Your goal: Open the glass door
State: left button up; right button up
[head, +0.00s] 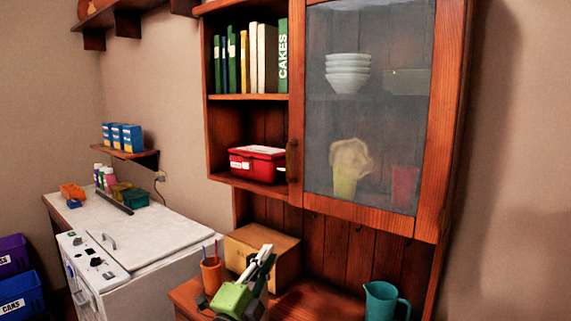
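The glass door (366,206) is the wood-framed right part of the upper cabinet and looks closed. Its dark handle (292,160) is on the left stile of the frame. Through the pane I see stacked white bowls, a pale green cup and a red cup. My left gripper (266,256), light grey and green, is low in the view in front of the wooden box, below and left of the handle and apart from the door. Its fingers look close together from this side, and their gap is unclear. My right gripper is out of view.
Left of the door are open shelves with books and a red box (257,164). Below, the counter holds a wooden box (283,262), an orange pencil cup (211,272) and a teal jug (382,302). A white appliance (150,240) stands at left.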

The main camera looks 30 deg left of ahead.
pick_arm(q)
jog(key=d+r+m+h, duration=0.2)
jog(key=r+m+h, duration=0.4)
jog(key=r+m, duration=0.25)
jog(key=d+r+m+h, duration=0.2)
jog(key=r+m+h, duration=0.4)
jog(key=r+m, duration=0.25)
jog(key=m+g+y, duration=0.3)
jog(key=m+g, duration=0.1)
jog(key=m, duration=0.4)
send_near(287, 177)
jog(key=s+r, duration=0.3)
jog(key=r, duration=0.1)
jog(key=shift+y, duration=0.3)
jog(key=p+x, duration=0.2)
jog(key=x, duration=0.2)
jog(key=p+x, duration=0.2)
jog(key=x, duration=0.3)
jog(key=p+x, duration=0.3)
jog(key=x, duration=0.1)
jog(key=shift+w+a+f, duration=0.15)
jog(key=shift+w+a, duration=0.15)
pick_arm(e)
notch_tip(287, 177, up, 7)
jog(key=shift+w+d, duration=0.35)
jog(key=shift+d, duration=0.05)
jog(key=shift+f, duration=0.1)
pick_arm(q)
grip_shut()
